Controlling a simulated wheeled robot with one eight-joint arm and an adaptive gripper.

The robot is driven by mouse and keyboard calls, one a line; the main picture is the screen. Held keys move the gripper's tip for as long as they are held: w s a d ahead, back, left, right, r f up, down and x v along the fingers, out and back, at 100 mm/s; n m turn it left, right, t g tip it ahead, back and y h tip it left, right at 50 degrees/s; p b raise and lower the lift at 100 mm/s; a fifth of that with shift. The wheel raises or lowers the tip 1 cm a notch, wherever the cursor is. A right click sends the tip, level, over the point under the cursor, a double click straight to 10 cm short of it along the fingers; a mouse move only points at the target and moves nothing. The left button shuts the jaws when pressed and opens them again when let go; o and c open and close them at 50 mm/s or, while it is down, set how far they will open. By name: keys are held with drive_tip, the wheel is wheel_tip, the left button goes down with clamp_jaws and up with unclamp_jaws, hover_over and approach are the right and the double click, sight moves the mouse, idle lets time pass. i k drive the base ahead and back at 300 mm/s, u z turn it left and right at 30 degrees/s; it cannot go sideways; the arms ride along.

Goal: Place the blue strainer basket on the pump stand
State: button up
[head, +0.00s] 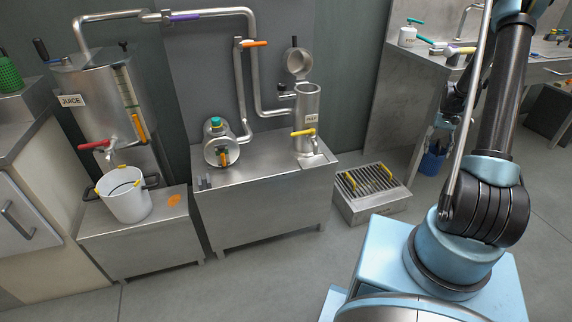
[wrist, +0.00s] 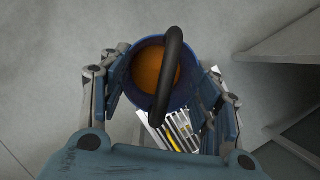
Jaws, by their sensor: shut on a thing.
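The blue strainer basket (wrist: 188,96) fills the middle of the wrist view, with an orange inside and a black arched handle (wrist: 172,62) across its mouth. My gripper (wrist: 161,88) is shut on it, with a finger on either side of the basket. In the head view the basket (head: 432,163) shows low at the right, partly hidden behind my arm. The pump stand (head: 262,166) is the steel bench in the middle of the head view. It carries a steel pump with a green cap (head: 217,143) and an upright cylinder labelled PULP (head: 308,118).
A grated steel box with yellow handles (head: 370,205) stands on the floor right of the stand. A lower bench at left (head: 165,232) holds a white bucket (head: 126,200) under the JUICE tank (head: 95,90). The stand's front and middle top are bare. A counter (head: 425,70) stands behind my arm.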

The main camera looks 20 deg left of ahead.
sight(267, 168)
drive_tip(key=z, duration=0.15)
drive_tip(key=k, duration=1.65)
drive_tip(key=u, duration=0.5)
drive_tip(key=i, duration=1)
